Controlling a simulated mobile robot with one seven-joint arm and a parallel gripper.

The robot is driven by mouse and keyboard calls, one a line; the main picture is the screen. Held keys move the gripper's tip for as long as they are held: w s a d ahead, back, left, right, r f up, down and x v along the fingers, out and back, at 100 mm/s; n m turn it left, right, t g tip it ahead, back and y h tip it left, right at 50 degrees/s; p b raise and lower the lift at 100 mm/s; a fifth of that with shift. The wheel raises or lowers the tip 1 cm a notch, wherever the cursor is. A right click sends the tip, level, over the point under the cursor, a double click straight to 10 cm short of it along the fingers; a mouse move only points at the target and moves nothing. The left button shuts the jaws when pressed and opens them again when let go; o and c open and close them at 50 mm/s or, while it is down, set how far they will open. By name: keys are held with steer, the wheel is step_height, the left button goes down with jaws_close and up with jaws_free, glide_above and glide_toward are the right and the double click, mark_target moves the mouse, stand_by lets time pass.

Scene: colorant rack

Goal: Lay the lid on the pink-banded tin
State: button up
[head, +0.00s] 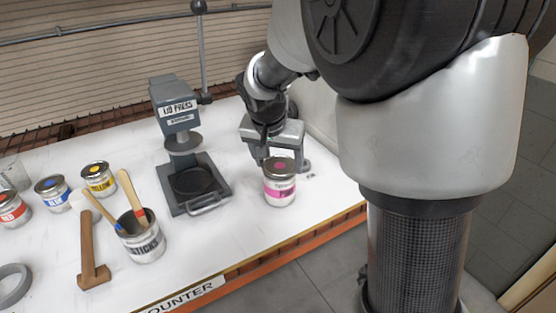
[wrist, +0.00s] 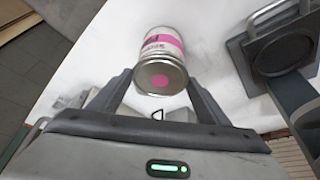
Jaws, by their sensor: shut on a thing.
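The pink-banded tin (head: 280,190) stands upright on the white counter, right of the lid press. It also shows in the wrist view (wrist: 161,42). The lid, round and metallic with a pink dot (head: 280,165), is at the tin's top, lined up with it. In the wrist view the lid (wrist: 160,79) lies between my two fingers. My gripper (wrist: 161,82) is shut on the lid, and in the head view it reaches down from behind the tin. I cannot tell whether the lid is fully seated all round.
The grey lid press (head: 188,165) stands left of the tin. Further left are a tin of sticks (head: 143,240), a mallet (head: 89,250), a tape roll (head: 14,286), and red (head: 10,210), blue (head: 52,193) and yellow (head: 99,180) tins. The counter's front edge is close to the tin.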

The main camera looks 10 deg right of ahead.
steer(key=o, duration=1.1)
steer(key=shift+r, duration=0.1)
